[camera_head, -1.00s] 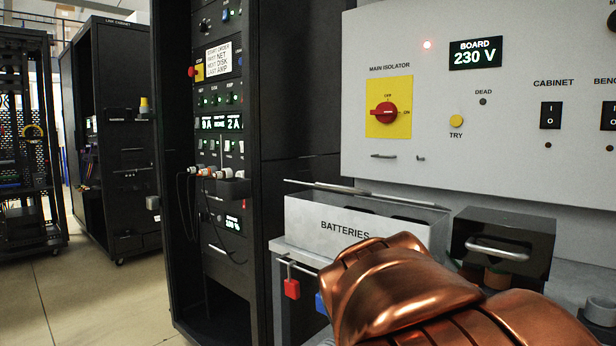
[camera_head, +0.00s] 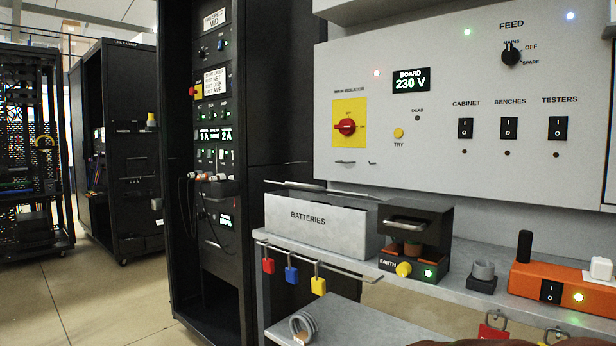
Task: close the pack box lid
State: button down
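The grey box labelled BATTERIES (camera_head: 322,226) stands on the bench against the wall panel. I take it as the pack box, though no label says so. A thin lid-like panel (camera_head: 345,193) with a long bar shows along its top edge, seen nearly edge-on. I cannot tell how far it is open. My gripper is not in view; only a sliver of copper-coloured arm shows at the bottom edge.
Right of the box, a black unit (camera_head: 418,215) with a handled cover stands over an EARTH base. An orange unit (camera_head: 555,279) sits further right. Red, blue and yellow padlocks (camera_head: 291,274) hang from a rail below the box. A coil (camera_head: 302,327) lies on the lower shelf.

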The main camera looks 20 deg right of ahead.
aim_at(290, 185)
jog(key=u, duration=0.6)
jog(key=i, duration=1.05)
jog(key=z, duration=0.3)
